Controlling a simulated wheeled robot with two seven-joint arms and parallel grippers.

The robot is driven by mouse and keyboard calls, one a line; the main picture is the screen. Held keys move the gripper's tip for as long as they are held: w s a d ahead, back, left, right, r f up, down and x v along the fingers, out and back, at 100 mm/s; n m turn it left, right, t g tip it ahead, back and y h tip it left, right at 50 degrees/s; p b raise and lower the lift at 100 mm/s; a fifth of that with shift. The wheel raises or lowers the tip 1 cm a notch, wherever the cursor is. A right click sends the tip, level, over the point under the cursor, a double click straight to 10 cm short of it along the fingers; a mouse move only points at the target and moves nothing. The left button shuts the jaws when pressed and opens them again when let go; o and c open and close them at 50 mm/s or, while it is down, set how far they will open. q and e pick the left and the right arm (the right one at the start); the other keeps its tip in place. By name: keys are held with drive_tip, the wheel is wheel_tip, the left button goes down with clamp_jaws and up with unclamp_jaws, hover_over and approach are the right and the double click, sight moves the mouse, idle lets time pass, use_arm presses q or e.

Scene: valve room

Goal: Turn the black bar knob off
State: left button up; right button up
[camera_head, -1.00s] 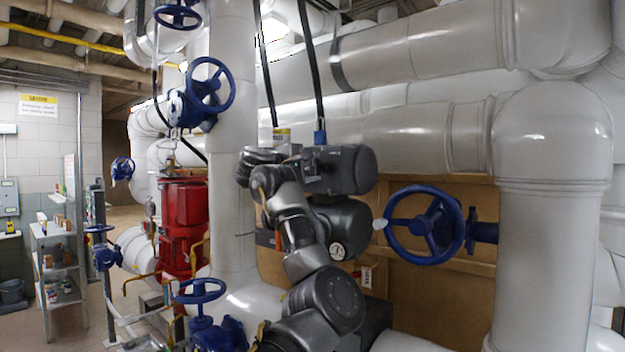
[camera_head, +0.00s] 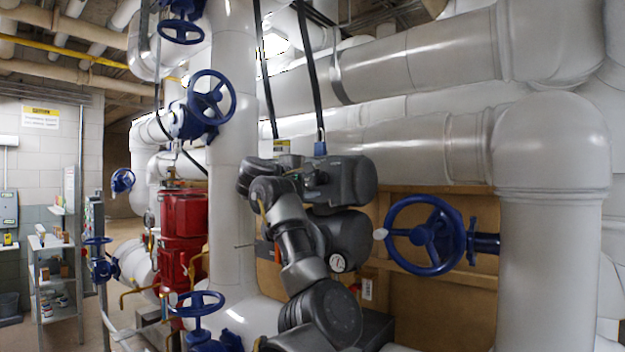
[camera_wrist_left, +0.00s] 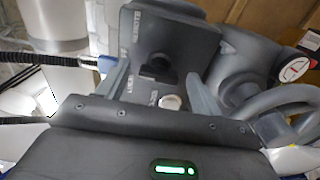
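The black bar knob (camera_wrist_left: 156,66) sits on the face of a dark grey actuator box with white lettering in the left wrist view. In the head view my left gripper (camera_head: 304,176) is at the left side of this actuator (camera_head: 352,180), and the knob is hidden there. In the left wrist view my left gripper (camera_wrist_left: 160,88) has its two fingers apart, one on each side of the knob's line. Whether they touch the knob I cannot tell. A round pale button (camera_wrist_left: 170,102) shows between the fingers. My right gripper is not in view.
A blue handwheel (camera_head: 425,236) is to the right of the actuator, and a round gauge (camera_head: 337,263) is below it. A thick white vertical pipe (camera_head: 232,180) stands just left of my arm. Red equipment (camera_head: 183,225) and a shelf (camera_head: 55,270) are farther left.

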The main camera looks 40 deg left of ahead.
use_arm(q)
drive_tip(key=shift+s, duration=0.1)
drive_tip(key=s+b, duration=0.4)
drive_tip(key=s, duration=0.6)
drive_tip(key=shift+s+d, duration=0.15)
drive_tip(key=shift+s, duration=0.2)
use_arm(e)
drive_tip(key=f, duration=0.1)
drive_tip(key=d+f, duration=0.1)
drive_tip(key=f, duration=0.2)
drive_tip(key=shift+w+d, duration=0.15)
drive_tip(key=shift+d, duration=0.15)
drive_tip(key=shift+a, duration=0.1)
